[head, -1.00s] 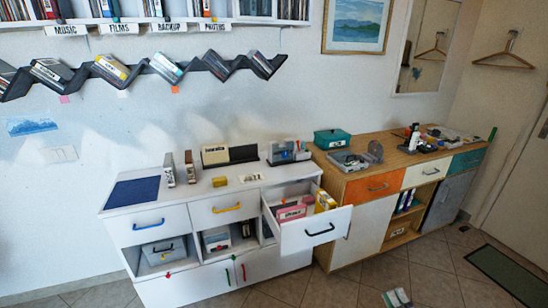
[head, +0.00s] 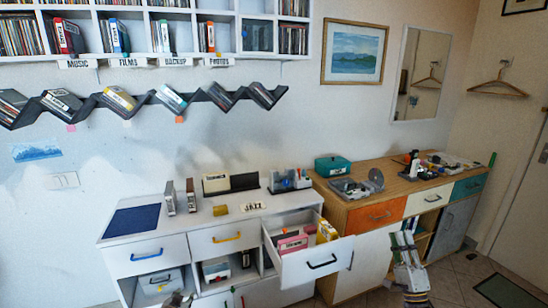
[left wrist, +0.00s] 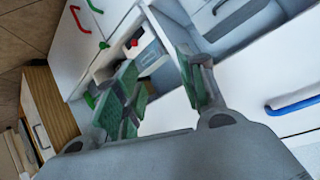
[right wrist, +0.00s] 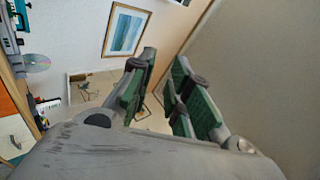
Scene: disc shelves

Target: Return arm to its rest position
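My right gripper (head: 404,246) shows in the head view in front of the wooden cabinet's lower part, pointing up. In the right wrist view its two green-padded fingers (right wrist: 160,82) are apart with nothing between them. My left gripper (head: 178,299) barely shows at the bottom edge of the head view, in front of the white cabinet's lower part. In the left wrist view its fingers (left wrist: 160,75) are apart and empty, with white cabinet fronts and an open compartment beyond them.
The white cabinet (head: 262,211) has its right drawer (head: 322,262) pulled out, with pink and yellow boxes inside. The wooden cabinet (head: 345,205) stands to its right, carrying a teal box (head: 333,165). A zigzag shelf (head: 140,100) hangs on the wall.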

